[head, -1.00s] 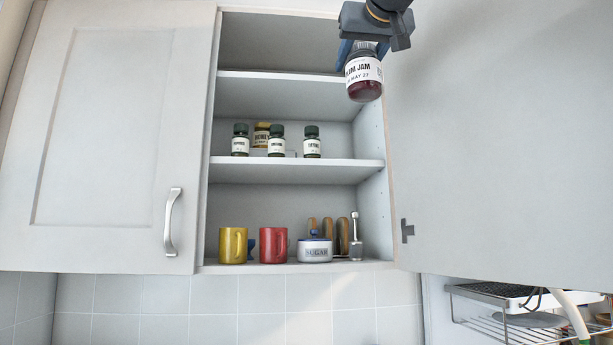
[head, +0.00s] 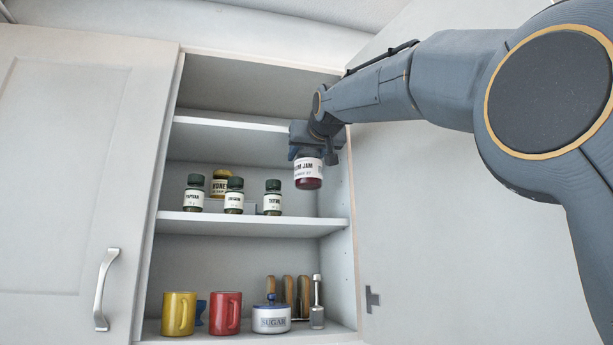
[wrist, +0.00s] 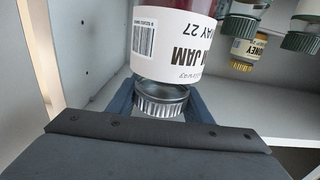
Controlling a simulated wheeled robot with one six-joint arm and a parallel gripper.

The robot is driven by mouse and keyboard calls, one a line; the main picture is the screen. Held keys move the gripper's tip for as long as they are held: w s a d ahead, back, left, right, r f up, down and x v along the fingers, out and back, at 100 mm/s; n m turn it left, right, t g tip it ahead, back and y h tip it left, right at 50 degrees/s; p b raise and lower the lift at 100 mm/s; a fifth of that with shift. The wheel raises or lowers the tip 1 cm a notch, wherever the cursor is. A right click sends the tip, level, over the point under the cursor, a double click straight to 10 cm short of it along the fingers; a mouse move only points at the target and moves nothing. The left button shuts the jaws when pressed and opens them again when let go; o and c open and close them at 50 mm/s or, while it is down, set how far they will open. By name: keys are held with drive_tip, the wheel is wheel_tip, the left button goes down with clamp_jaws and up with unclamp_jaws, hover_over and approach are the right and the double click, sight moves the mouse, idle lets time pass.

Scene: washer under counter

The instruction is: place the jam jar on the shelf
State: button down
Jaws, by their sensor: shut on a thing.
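The jam jar (head: 309,171) has a white label and dark red contents. My gripper (head: 309,152) is shut on it near its lid, from above, and holds it upright. In the wrist view the jar (wrist: 172,45) appears upside down, its silver lid between the fingers (wrist: 160,103). In the head view the jar shows above the right part of the middle shelf (head: 240,222), with a gap below its base. How deep it is inside the cabinet is hard to tell.
Several green-lidded spice jars (head: 234,196) and a honey jar (head: 221,184) stand left on the middle shelf. Below are a yellow mug (head: 178,314), a red mug (head: 225,313) and a sugar pot (head: 271,318). The open right door (head: 450,230) flanks my arm. The shelf's right end looks clear.

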drive_tip(key=w+f+p, duration=0.4)
drive_tip(key=w+f, duration=0.1)
drive_tip(key=f, duration=0.1)
drive_tip(key=shift+w+a+f+p, duration=0.2)
drive_tip(key=shift+a+f+p, duration=0.1)
drive_tip(key=shift+f+p, duration=0.1)
idle(0.4)
drive_tip(key=shift+f, duration=0.25)
drive_tip(key=c, duration=0.9)
unclamp_jaws()
